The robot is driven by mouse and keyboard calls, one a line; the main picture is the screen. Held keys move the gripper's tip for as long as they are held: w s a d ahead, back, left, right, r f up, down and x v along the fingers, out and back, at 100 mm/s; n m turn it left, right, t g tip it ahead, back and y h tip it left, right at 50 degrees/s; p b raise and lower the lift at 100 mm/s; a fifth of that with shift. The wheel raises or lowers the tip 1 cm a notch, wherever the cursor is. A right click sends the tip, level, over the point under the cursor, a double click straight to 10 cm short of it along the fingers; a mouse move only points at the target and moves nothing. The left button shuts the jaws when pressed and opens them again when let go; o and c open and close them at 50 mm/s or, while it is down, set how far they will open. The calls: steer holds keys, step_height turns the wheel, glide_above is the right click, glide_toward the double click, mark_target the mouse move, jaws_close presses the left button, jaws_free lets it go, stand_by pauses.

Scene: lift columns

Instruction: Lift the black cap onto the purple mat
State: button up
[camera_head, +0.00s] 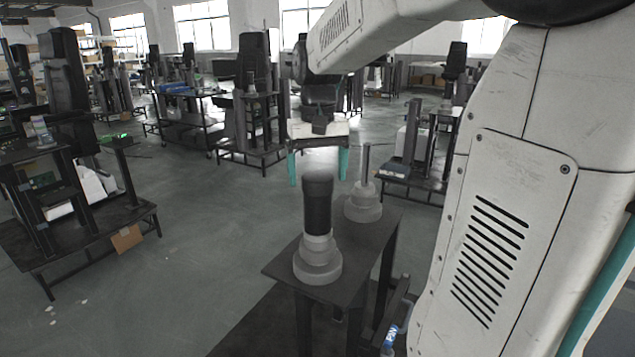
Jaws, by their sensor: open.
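A black cylinder (317,205), which looks like the black cap, stands upright on a pale grey stepped base (317,266) at the near end of a small dark table (282,266). My gripper (318,178) hangs with its two teal fingers spread wide, pointing down. In the picture the fingers show to either side of and above the cylinder's top, with nothing between them; how far beyond or above it they are is hard to tell. I see no purple mat in this view.
A second grey stepped base (363,205) with a thin bare upright rod stands farther back on the same table. A bottle with a blue label (390,340) is low beside the table.

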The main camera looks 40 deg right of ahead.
mark_target(317, 176)
steer(key=c, duration=1.2)
steer(key=shift+r, duration=0.1)
steer(key=shift+r, duration=0.6)
step_height(317, 176, up, 2)
steer(key=shift+r, duration=0.2)
steer(key=s, duration=0.5)
steer(key=s+r, duration=0.1)
steer(key=s, duration=1)
steer(key=shift+a+r, duration=0.1)
steer(key=shift+r, duration=0.15)
